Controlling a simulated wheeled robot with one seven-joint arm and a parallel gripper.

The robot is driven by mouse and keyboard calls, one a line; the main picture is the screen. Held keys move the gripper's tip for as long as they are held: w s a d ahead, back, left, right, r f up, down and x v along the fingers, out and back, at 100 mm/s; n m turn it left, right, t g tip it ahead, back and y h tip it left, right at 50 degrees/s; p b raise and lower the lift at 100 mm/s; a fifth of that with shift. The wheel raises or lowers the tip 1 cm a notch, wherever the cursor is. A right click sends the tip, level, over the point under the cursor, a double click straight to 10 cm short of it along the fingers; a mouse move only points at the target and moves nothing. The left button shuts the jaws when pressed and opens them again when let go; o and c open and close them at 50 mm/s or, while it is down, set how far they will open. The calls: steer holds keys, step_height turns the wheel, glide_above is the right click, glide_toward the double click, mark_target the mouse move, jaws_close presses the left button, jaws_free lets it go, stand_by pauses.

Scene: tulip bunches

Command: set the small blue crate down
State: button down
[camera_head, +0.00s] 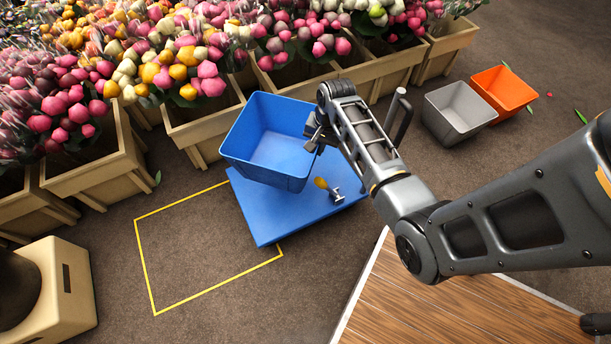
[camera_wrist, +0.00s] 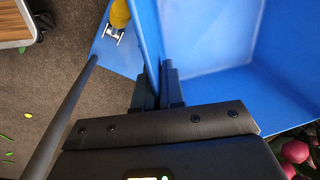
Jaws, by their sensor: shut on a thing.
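The small blue crate (camera_head: 270,140) is empty and sits slightly tilted over a flat blue platform (camera_head: 262,218) in the head view. My gripper (camera_head: 318,135) is shut on the crate's right wall. The wrist view shows the crate's inside (camera_wrist: 215,50), with the dark fingers (camera_wrist: 160,88) on either side of its wall. I cannot tell whether the crate's base touches the platform. A yellow-handled metal tool (camera_head: 328,190) lies on the platform just right of the crate; it also shows in the wrist view (camera_wrist: 118,18).
A yellow outlined rectangle (camera_head: 137,254) on the floor left of the platform is empty. Wooden planters (camera_head: 200,128) of tulips line the back. Grey (camera_head: 446,126) and orange (camera_head: 509,101) crates stand at right. A beige box (camera_head: 74,292) is at lower left, a wooden deck (camera_head: 440,310) in front.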

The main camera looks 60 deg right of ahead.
step_height(320, 180, down, 15)
steer(key=b, duration=0.5)
steer(key=shift+r, duration=0.2)
steer(key=shift+w+f+b, duration=0.1)
steer(key=shift+b, duration=0.2)
steer(key=c, duration=1.7)
jaws_free()
steer(key=shift+f, duration=0.1)
steer(key=o, duration=0.5)
steer(key=shift+c, duration=0.2)
step_height(320, 180, up, 12)
steer(key=s+p, duration=0.2)
steer(key=p, duration=0.3)
steer(key=shift+d, duration=0.15)
